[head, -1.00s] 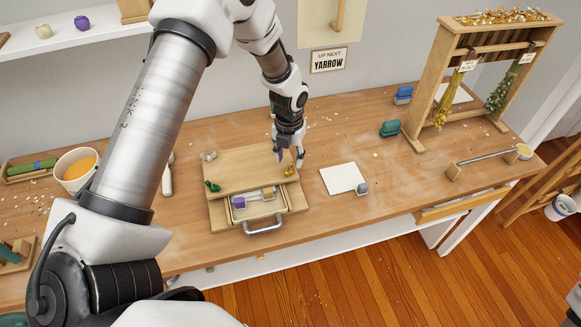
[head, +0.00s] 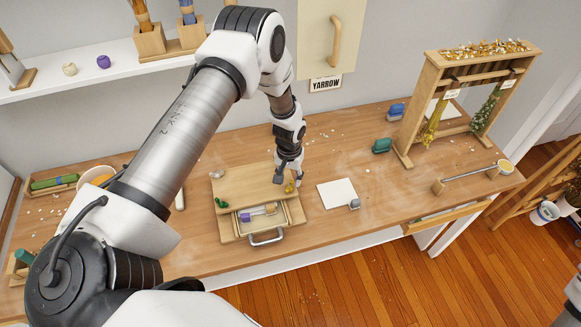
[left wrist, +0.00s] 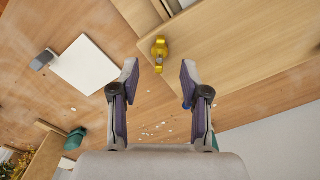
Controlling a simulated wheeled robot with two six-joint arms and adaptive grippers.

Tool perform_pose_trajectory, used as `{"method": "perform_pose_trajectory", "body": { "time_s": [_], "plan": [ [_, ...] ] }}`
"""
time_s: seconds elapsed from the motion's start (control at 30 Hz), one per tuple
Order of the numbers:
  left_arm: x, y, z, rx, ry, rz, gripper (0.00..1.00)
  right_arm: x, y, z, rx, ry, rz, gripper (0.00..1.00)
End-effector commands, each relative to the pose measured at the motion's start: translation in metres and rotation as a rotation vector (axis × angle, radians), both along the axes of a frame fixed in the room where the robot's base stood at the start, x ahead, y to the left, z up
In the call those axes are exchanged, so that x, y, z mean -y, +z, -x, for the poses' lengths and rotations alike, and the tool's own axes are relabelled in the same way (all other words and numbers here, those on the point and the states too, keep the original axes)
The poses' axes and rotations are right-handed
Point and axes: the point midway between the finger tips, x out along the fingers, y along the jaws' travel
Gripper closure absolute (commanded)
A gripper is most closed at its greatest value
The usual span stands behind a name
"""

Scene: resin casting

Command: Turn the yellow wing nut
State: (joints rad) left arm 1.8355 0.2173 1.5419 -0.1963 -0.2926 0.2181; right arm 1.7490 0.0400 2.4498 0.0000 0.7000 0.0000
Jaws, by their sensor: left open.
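The yellow wing nut (head: 289,187) stands at the right edge of a wooden press board (head: 245,180) on the workbench. In the left wrist view the yellow wing nut (left wrist: 160,52) lies just beyond and between the two fingertips, apart from them. My left gripper (head: 288,180) is above it at the board's right side, and its fingers (left wrist: 158,75) are spread open and empty. A green wing nut (head: 221,202) sits at the board's left front.
An open drawer (head: 262,219) with a metal handle holds small purple and yellow items. A white sheet (head: 337,193) with a grey block (head: 354,204) lies to the right. A wooden drying rack (head: 405,150) stands farther right. Bench space between them is clear.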

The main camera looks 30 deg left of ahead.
Motion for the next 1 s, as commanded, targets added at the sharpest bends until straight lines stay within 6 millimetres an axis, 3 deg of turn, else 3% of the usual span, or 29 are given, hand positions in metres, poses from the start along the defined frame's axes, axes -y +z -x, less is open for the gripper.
{"method": "perform_pose_trajectory", "body": {
  "time_s": [0.17,0.5,0.73,0.77,0.87,0.9,1.0],
  "plan": [
    [0.000,-0.006,0.000,0.000,-0.003,0.000,0.54,0.000,-0.006,0.000,0.001,0.000,0.000,0.60],
    [0.000,-0.037,0.000,-0.001,-0.005,0.000,0.54,0.000,-0.032,0.000,0.001,0.000,0.000,0.60],
    [0.000,-0.036,0.000,0.000,-0.005,0.000,0.54,0.000,-0.031,0.000,0.001,0.000,0.000,0.60],
    [0.000,-0.036,0.000,0.000,-0.005,0.000,0.58,0.000,-0.031,0.000,0.001,0.000,0.000,0.60],
    [0.000,-0.036,0.000,0.000,-0.005,0.000,0.93,0.000,-0.031,0.000,0.001,0.000,0.000,0.60],
    [0.000,-0.036,0.000,0.000,-0.005,0.000,1.00,0.000,-0.031,0.000,0.001,0.000,0.000,0.60],
    [0.000,-0.036,0.000,-0.001,-0.005,0.000,1.00,0.000,-0.031,0.000,0.001,0.000,0.000,0.60]
  ]
}}
